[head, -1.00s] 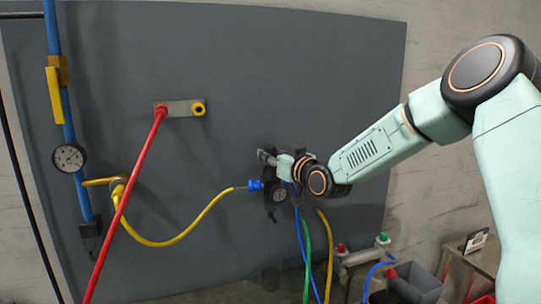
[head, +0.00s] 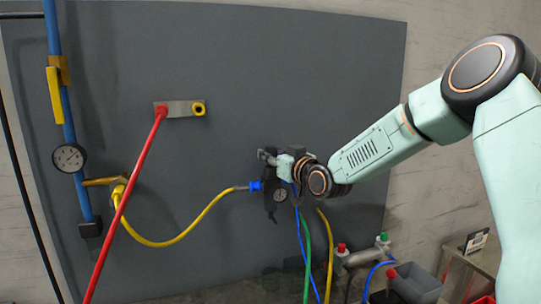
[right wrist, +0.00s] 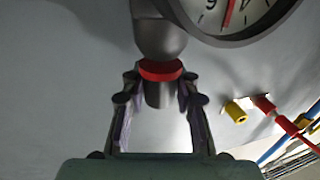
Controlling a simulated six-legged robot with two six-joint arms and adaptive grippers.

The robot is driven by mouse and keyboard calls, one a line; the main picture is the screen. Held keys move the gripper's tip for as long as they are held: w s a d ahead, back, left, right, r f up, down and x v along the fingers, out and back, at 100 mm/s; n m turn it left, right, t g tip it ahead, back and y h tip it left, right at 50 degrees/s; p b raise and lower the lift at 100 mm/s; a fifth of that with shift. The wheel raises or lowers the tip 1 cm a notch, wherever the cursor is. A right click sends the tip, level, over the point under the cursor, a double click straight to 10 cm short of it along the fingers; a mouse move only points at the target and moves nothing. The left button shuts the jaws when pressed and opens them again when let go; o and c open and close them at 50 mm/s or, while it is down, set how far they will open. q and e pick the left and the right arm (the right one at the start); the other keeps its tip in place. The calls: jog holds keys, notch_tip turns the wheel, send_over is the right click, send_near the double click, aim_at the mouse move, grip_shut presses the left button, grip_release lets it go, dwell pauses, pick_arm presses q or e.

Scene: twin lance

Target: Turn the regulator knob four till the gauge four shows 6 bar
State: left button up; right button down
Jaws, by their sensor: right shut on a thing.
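My right gripper (head: 282,162) is at the regulator on the grey panel, coming in from the right. In the right wrist view my right gripper (right wrist: 158,112) has its two fingers on either side of a grey knob (right wrist: 158,95) below a red ring (right wrist: 160,70), and is shut on it. The gauge beside it (right wrist: 240,12) is cut off by the top edge; its red needle shows, but the full dial does not. In the head view this gauge (head: 280,195) is small and unreadable. My left gripper is not in view.
A yellow hose with a blue connector (head: 255,186) joins the regulator from the left. Blue, green and yellow hoses (head: 307,255) hang below. A red hose (head: 130,195) crosses the panel left. Another gauge (head: 69,158) sits on the blue pipe. A grey bin (head: 416,282) stands lower right.

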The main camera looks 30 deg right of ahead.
aim_at(275, 155)
jog(key=shift+r, duration=0.2)
jog(key=c, duration=1)
grip_release()
jog(key=shift+s, duration=0.1)
jog(key=shift+f, duration=0.1)
jog(key=s, duration=0.5)
jog(key=shift+s, duration=0.15)
jog(key=shift+s+d, duration=0.2)
jog(key=shift+s, duration=0.1)
jog(key=shift+s+a, duration=0.2)
jog(key=shift+s, duration=0.4)
jog(key=shift+s, duration=0.2)
